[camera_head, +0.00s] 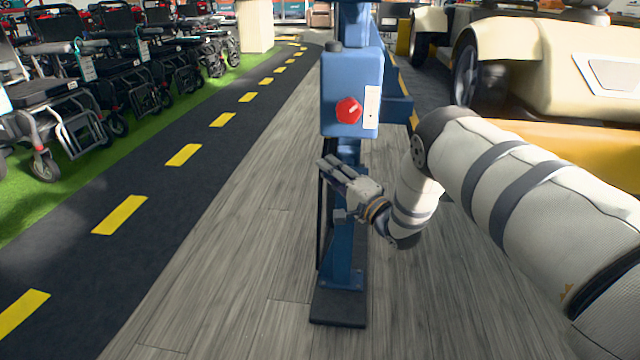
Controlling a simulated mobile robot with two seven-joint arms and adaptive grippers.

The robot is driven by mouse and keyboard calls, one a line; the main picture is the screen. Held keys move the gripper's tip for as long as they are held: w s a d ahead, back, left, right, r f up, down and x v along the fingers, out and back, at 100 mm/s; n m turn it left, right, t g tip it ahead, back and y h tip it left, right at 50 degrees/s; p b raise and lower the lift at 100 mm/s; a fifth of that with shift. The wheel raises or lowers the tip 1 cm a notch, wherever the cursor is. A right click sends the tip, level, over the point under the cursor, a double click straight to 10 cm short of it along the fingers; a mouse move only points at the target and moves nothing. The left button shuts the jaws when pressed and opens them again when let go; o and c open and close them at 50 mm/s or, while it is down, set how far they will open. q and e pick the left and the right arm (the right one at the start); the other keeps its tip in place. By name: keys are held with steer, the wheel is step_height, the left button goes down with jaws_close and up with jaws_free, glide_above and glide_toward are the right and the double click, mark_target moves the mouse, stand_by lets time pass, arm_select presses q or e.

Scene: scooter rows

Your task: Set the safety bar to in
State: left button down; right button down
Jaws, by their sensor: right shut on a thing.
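A blue post (343,245) stands on a dark foot plate, with a blue box on top that carries a red knob (348,110). A thin dark upright bar (321,225), which looks like the safety bar, runs along the left side of the post. My right gripper (328,169) reaches in from the right in front of the post, below the box. It is shut on the upper part of the bar, and its fingers hide the spot they hold. My left gripper is out of view.
Folding wheelchairs (75,85) stand in rows on green turf at the left. A dark lane with yellow dashes (120,214) runs beside them. A cream vehicle (550,70) on a yellow platform stands at the right. The wooden floor (235,270) left of the post is clear.

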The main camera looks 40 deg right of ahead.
steer(key=shift+w+d+r, duration=0.1)
steer(key=shift+d+r, duration=0.05)
steer(key=shift+r, duration=0.05)
steer(key=c, duration=1.3)
jaws_free()
steer(key=shift+w+f, duration=0.1)
steer(key=shift+f, duration=0.05)
steer(key=s+f, duration=0.1)
steer(key=s, duration=1.1)
steer(key=shift+a+f, duration=0.35)
steer(key=shift+a, duration=0.05)
